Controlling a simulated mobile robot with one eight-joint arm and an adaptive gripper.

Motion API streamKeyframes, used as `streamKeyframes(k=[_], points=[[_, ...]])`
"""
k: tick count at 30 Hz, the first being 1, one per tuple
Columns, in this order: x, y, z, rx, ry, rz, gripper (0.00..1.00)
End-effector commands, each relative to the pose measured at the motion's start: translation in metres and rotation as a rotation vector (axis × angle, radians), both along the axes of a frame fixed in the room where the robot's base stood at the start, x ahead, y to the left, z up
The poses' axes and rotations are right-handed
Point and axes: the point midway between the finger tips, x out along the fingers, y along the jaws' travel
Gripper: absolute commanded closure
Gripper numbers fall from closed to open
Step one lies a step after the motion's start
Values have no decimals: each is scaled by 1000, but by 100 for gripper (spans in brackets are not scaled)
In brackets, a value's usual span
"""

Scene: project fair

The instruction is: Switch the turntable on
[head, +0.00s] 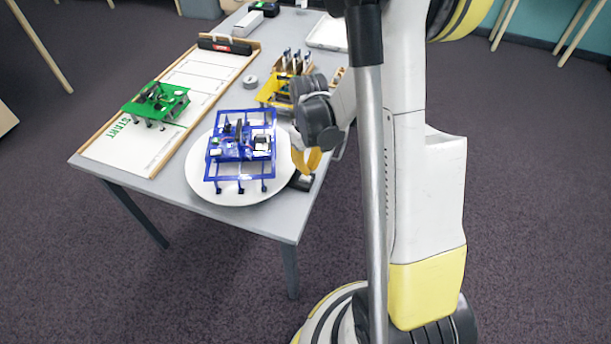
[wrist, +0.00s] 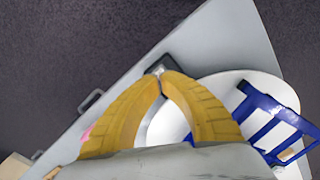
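The turntable (head: 222,196) is a round white disc on the near end of the grey table, with a blue legged robot model (head: 240,150) standing on it. Its disc also shows in the wrist view (wrist: 270,84). A small dark box (head: 301,183), likely its switch box, sits beside the disc near the table's right edge; the wrist view shows it partly behind my fingertips (wrist: 156,64). My gripper (head: 308,172) points down just above this box. Its yellow fingertips meet in the wrist view (wrist: 162,73), with nothing between them. I cannot tell whether they touch the box.
A white track board (head: 132,148) with a green legged model (head: 156,102) lies on the table's left. A yellow model (head: 275,92) and a wooden holder with pens (head: 296,62) stand behind the turntable. A small grey roll (head: 250,80) lies between.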

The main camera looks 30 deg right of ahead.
Motion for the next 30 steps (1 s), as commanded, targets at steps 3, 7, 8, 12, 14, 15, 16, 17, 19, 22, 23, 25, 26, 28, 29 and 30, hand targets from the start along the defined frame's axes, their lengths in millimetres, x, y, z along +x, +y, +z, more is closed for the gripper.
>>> streamKeyframes(k=[3, 7, 8, 12, 14, 15, 16, 17, 19, 22, 23, 25, 26, 28, 29, 30], points=[[0, 0, 0, 0, 0, 0, 100], [0, 0, -2, 0, 0, 0, 100], [0, 0, -2, 0, 0, 0, 100], [0, 0, -4, 0, 0, 0, 100], [0, 0, -5, 0, 0, 0, 100], [0, 0, -6, 0, 0, 0, 100], [0, 0, -6, 0, 0, 0, 100], [0, 0, -7, 0, 0, 0, 100], [0, 0, -8, 0, 0, 0, 100], [0, 0, -9, 0, 0, 0, 100], [0, 0, -10, 0, 0, 0, 100], [0, 0, -11, 0, 0, 0, 100], [0, 0, -11, 0, 0, 0, 100], [0, 0, -12, 0, 0, 0, 100], [0, 0, -13, 0, 0, 0, 100], [0, 0, -13, 0, 0, 0, 100]])
